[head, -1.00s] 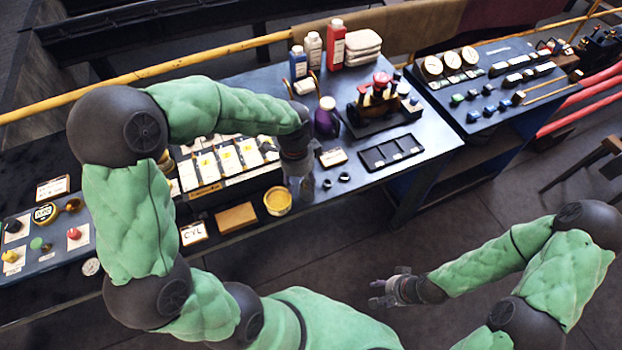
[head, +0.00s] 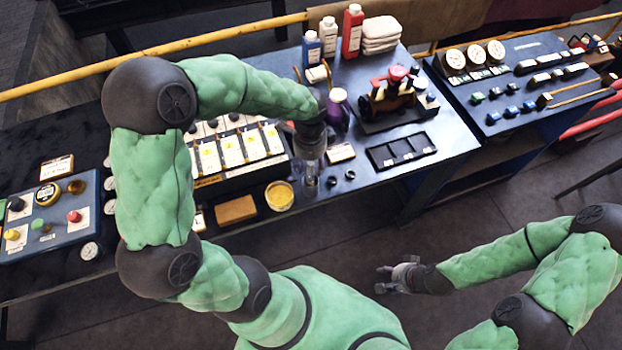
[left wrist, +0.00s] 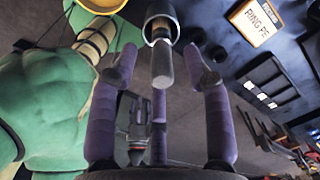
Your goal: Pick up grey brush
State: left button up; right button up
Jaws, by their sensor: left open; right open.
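My left gripper (head: 311,172) is over the front edge of the blue bench, right of the yellow tin (head: 279,195). Its fingers are open in the left wrist view (left wrist: 162,75). Between them is a grey rod-like piece (left wrist: 162,66) with a brass-coloured band, coming out of a round metallic cup (left wrist: 161,22); it looks like the grey brush standing in its holder. I cannot tell whether the fingers touch it. In the head view the brush is mostly hidden by my gripper. My right gripper (head: 392,278) is open and empty over the floor, away from the bench.
A black compartment tray (head: 402,150), a label card (head: 341,153) and small black rings lie to the right. A purple bottle (head: 338,108) and a model engine (head: 393,95) stand behind. A tan block (head: 236,210) lies left of the tin. Floor before the bench is clear.

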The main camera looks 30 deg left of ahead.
aim_at(311, 172)
pick_arm(q)
notch_tip(311, 172, down, 5)
jog(key=shift+w+d+r+b, duration=0.1)
jog(key=shift+b, duration=0.4)
grip_shut()
